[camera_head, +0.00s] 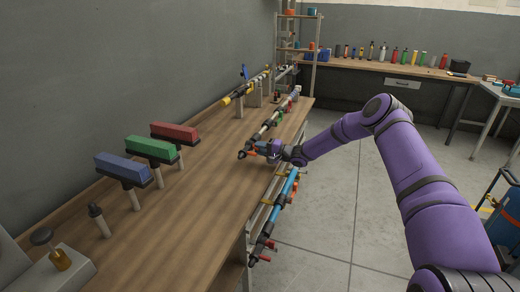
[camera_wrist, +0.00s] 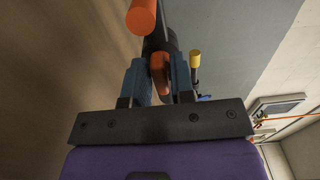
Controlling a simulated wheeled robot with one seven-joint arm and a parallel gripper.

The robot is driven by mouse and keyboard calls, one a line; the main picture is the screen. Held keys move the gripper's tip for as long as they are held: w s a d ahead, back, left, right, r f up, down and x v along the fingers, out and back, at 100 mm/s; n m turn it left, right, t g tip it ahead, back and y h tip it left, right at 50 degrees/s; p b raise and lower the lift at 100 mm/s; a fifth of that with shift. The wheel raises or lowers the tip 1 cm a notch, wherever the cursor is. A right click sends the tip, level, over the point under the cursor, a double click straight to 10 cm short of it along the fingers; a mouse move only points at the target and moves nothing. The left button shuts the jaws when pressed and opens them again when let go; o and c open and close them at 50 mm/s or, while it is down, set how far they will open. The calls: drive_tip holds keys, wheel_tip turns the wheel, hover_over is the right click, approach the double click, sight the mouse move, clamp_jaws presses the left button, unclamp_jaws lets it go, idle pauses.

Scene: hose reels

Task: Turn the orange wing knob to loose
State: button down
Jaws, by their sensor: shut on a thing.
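The orange wing knob (camera_wrist: 160,72) shows in the wrist view between the two blue-grey fingers of my gripper (camera_wrist: 158,78). The gripper is shut on it, and the fingers hide its sides. A dark fitting stands behind the knob, with an orange cylinder (camera_wrist: 141,17) sticking out above it. In the head view my gripper (camera_head: 270,149) is at the right edge of the long wooden bench, at the near end of a dark and silvery bar. The knob is small and mostly covered there. I cannot tell its turn angle.
Blue (camera_head: 123,168), green (camera_head: 151,148) and red (camera_head: 174,132) blocks stand on posts on the bench (camera_head: 190,225). A blue bar (camera_head: 284,190) with red-tipped fittings runs below the bench edge, close under my arm. A yellow-ended bar (camera_head: 238,95) lies farther back. Open floor is at right.

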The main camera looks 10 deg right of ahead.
drive_tip(key=shift+d+f+n, duration=0.1)
drive_tip(key=shift+n, duration=0.8)
drive_tip(key=c, duration=1.2)
unclamp_jaws()
drive_tip(key=shift+o, duration=0.2)
drive_tip(key=v, duration=1)
drive_tip(key=shift+s+d, duration=0.25)
drive_tip(key=shift+d, duration=0.05)
